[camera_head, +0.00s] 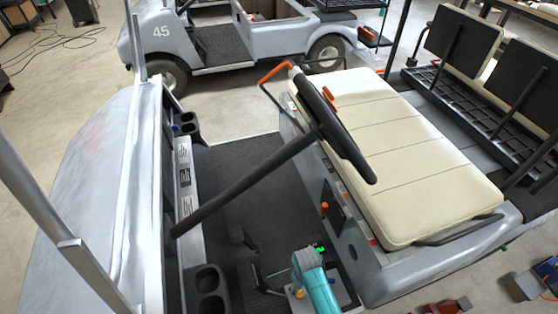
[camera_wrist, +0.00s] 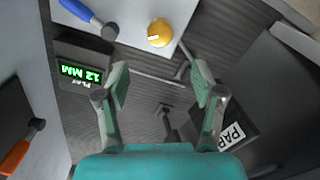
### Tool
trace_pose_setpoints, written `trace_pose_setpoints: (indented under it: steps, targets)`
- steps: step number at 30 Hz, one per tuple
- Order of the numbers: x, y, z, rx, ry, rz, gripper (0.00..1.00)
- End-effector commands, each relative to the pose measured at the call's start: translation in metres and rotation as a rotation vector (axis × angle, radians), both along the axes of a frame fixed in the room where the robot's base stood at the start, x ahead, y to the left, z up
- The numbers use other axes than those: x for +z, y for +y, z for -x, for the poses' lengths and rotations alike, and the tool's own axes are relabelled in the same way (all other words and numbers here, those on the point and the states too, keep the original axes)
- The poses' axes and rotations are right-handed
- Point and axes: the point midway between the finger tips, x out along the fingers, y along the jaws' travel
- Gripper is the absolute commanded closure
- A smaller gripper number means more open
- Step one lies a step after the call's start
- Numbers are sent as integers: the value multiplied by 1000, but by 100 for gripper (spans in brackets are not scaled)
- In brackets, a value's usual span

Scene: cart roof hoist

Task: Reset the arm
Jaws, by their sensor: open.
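My teal arm reaches in from the bottom edge of the head view, low over the cart's footwell. My gripper (camera_wrist: 162,84) shows in the wrist view with its two pale green fingers spread apart and nothing between them. Below the fingers in the wrist view are the dark ribbed floor and a pedal (camera_wrist: 166,112). A dark box with a green display (camera_wrist: 82,73) reading "PLAY 12 MM" is left of the fingers.
A white panel carries a yellow knob (camera_wrist: 160,33) and a blue-handled lever (camera_wrist: 90,18). An orange-handled lever (camera_wrist: 18,155) is at lower left. The steering wheel (camera_head: 335,115) and cream seat (camera_head: 395,150) stand beyond my arm. Cup holders (camera_head: 207,290) are left. Another cart (camera_head: 220,40) is behind.

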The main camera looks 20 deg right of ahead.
Motion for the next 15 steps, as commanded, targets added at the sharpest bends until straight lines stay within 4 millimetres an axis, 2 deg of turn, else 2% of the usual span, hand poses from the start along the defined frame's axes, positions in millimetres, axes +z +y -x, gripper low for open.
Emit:
trace_pose_setpoints:
  steps: [5,8,15]
  targets:
    - [-1,0,2,-1,-4,0,32]
    - [-4,0,12,-10,-31,0,32]
    - [-7,-1,64,-68,-213,-8,32]
